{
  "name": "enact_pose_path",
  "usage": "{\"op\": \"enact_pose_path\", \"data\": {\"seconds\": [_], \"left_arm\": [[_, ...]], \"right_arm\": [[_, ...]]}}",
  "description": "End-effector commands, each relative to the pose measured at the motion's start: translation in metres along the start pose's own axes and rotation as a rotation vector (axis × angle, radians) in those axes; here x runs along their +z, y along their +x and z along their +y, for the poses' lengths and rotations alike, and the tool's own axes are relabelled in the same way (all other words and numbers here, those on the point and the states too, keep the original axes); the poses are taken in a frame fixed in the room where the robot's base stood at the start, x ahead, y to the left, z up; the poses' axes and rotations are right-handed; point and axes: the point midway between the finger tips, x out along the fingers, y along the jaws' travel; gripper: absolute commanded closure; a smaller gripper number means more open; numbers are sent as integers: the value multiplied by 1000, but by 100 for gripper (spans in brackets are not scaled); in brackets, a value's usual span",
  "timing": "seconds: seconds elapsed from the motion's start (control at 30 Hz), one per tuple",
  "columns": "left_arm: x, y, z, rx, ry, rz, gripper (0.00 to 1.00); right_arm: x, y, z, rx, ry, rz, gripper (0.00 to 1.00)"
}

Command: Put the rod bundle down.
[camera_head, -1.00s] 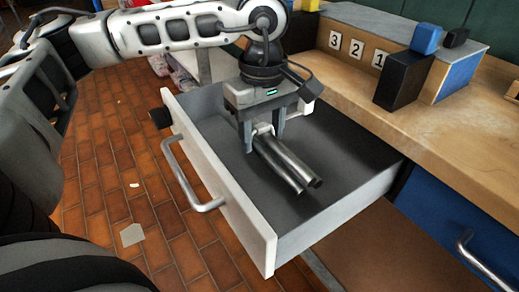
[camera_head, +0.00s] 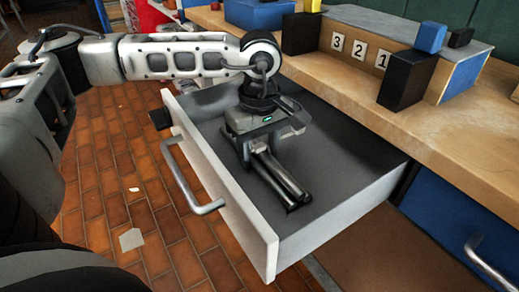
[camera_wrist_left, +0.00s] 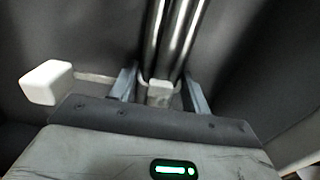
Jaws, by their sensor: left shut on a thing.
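The rod bundle (camera_head: 280,178) is a set of dark, shiny metal rods lying lengthwise inside the open drawer (camera_head: 338,165). My right gripper is not in view.
The drawer's white front panel (camera_head: 228,195) with a metal handle (camera_head: 190,180) stands to the left. The wooden worktop (camera_head: 440,135) with black blocks (camera_head: 406,80) and number tiles is to the right. The drawer floor right of the rods is clear.

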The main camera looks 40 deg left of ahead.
Motion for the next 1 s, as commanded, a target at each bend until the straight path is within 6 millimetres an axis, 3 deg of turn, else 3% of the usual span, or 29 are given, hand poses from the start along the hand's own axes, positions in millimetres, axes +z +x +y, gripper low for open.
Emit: {"op": "enact_pose_path", "data": {"seconds": [0.03,0.07,0.13,0.53,1.0], "left_arm": [[0,3,0,2,0,0,93],[0,3,0,-1,0,0,47],[0,2,0,-1,0,0,31],[0,-8,0,1,0,1,31],[0,-101,1,1,1,1,31]], "right_arm": [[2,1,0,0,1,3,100],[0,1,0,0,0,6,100],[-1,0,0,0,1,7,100],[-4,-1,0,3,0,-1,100],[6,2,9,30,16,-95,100]]}}
